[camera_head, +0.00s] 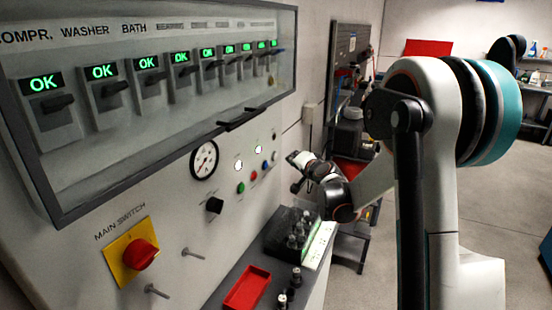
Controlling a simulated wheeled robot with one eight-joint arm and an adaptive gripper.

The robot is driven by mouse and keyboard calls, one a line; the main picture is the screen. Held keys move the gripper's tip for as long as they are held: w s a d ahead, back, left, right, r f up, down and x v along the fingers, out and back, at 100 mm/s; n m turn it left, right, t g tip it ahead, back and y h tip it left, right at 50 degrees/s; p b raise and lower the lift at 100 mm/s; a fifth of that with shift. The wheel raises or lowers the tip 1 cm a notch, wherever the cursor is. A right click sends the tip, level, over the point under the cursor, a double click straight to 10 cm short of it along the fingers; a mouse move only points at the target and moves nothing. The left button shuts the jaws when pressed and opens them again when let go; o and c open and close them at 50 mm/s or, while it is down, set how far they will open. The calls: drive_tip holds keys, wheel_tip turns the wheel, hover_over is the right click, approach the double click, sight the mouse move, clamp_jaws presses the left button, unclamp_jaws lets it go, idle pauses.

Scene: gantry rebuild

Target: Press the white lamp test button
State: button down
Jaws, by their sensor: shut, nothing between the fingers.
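Two bright white round fittings sit on the grey panel, a left one (238,165) and a right one (258,149). Below them runs a slanting row with a green button (240,188), a red button (253,175), a blue button (264,165) and a small pale button (274,155). Labels here are too small to read, so I cannot tell which white one is the lamp test button. My gripper (293,158) is shut and empty, just right of this row. It looks apart from the panel, but its exact distance is unclear.
A pressure gauge (204,160) and black knob (214,205) are left of the buttons. A red main switch (142,254) and metal pegs stick out lower left. A glass-fronted cabinet (95,198) overhangs above. A red tray (247,288) and black block (286,236) stand on the ledge below.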

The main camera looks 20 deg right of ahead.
drive_tip(key=shift+s+d, duration=0.95)
